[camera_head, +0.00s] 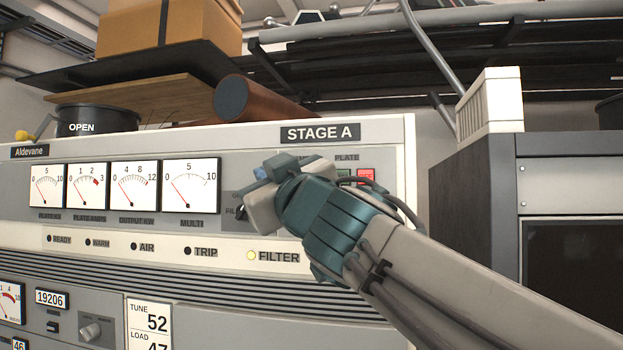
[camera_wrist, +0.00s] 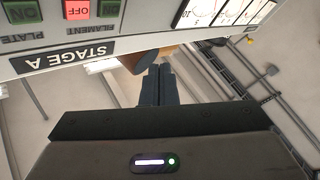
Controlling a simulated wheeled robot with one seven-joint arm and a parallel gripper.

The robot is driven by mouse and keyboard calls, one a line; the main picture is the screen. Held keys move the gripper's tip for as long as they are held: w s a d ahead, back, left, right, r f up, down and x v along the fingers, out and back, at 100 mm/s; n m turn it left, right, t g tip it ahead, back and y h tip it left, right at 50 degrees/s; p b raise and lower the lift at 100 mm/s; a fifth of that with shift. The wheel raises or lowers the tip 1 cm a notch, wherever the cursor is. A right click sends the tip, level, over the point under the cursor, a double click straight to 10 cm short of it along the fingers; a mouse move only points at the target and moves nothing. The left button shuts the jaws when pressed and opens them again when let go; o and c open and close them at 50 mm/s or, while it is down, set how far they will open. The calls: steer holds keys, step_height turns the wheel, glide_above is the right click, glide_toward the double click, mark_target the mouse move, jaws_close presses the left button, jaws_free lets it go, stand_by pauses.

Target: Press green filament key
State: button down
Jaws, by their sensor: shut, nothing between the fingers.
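The green filament key (camera_wrist: 108,8) shows at the top edge of the wrist view, where the panel appears upside down. The red filament OFF key (camera_wrist: 76,10) is beside it, above the FILAMENT label. The green plate ON key (camera_wrist: 20,10) is at the far left there. My gripper (camera_wrist: 158,70) is shut and empty. Its fingertips are apart from the keys in the picture, overlapping the background beyond the panel edge. In the head view, my wrist covers the filament keys; the plate's green key (camera_head: 343,173) and red key (camera_head: 366,176) show partly beside it.
The STAGE A label (camera_head: 320,133) is above the keys. Four-sided meters (camera_head: 190,186) line the panel to the left. A lit FILTER lamp (camera_head: 251,256) is below. A brown roll (camera_head: 262,99) and a black OPEN pot (camera_head: 97,120) rest on the cabinet top. A dark rack (camera_head: 475,190) stands right.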

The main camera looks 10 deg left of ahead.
steer(key=w+p, duration=0.1)
steer(key=w, duration=0.7)
steer(key=shift+w+d, duration=0.35)
steer(key=shift+w, duration=0.1)
stand_by(1.7)
steer(key=shift+w+p, duration=0.3)
steer(key=shift+w, duration=0.4)
stand_by(0.6)
steer(key=shift+s, duration=0.15)
steer(key=shift+s+f, duration=0.1)
steer(key=shift+s, duration=0.55)
steer(key=s, duration=0.5)
steer(key=shift+a+b, duration=0.2)
steer(key=shift+b, duration=0.1)
